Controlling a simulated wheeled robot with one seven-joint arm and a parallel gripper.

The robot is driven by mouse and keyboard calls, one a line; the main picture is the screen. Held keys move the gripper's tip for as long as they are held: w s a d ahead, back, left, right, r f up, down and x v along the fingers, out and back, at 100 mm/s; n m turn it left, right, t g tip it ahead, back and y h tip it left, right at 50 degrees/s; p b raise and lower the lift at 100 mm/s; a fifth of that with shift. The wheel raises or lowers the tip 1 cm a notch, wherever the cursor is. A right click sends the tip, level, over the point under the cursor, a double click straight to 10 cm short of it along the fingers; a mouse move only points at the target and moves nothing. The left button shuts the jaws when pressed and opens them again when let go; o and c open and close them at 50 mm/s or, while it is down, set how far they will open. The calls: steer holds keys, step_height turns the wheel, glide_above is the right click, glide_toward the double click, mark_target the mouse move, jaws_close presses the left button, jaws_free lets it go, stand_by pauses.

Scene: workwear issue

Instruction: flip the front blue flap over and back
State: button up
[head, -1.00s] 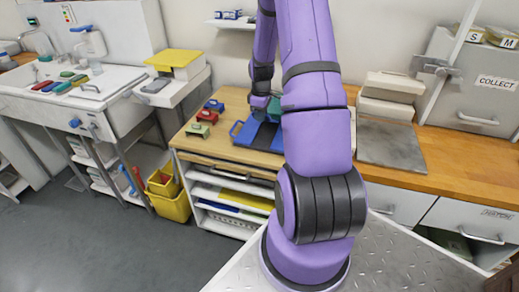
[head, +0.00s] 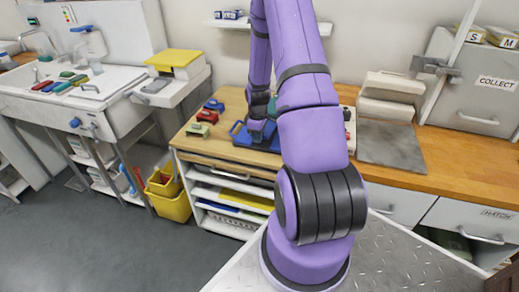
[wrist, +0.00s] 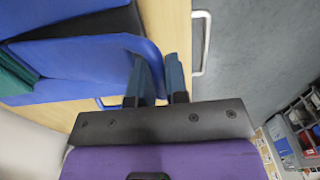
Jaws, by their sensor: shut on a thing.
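A blue flap (wrist: 100,62) fills much of the left of the wrist view, its rounded edge between the two fingers of my gripper (wrist: 158,82). My gripper is shut on this flap near its edge. In the head view my gripper (head: 257,124) is at the blue item (head: 238,130) on the wooden worktop, and my arm hides much of the item. Beside the flap in the wrist view are a black strip (wrist: 95,22), another blue part (wrist: 55,12) and a green part (wrist: 14,76). How far the flap is tilted is hard to tell.
Red, green and blue small items (head: 207,116) sit on the worktop (head: 212,147) left of the blue item. A grey plate (head: 390,145) and stacked pale boxes (head: 391,90) are to the right. Shelves (head: 225,185) are below the worktop's front edge.

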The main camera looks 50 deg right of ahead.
mark_target(258, 156)
steer(key=shift+s+a+f, duration=0.1)
steer(key=shift+a+f, duration=0.05)
steer(key=shift+f, duration=0.4)
steer(key=shift+s+a+f, duration=0.1)
steer(key=shift+a+f, duration=0.05)
steer(key=shift+f, duration=0.35)
steer(key=shift+s+a+f, duration=0.1)
steer(key=shift+f, duration=2.35)
steer(key=o, duration=0.4)
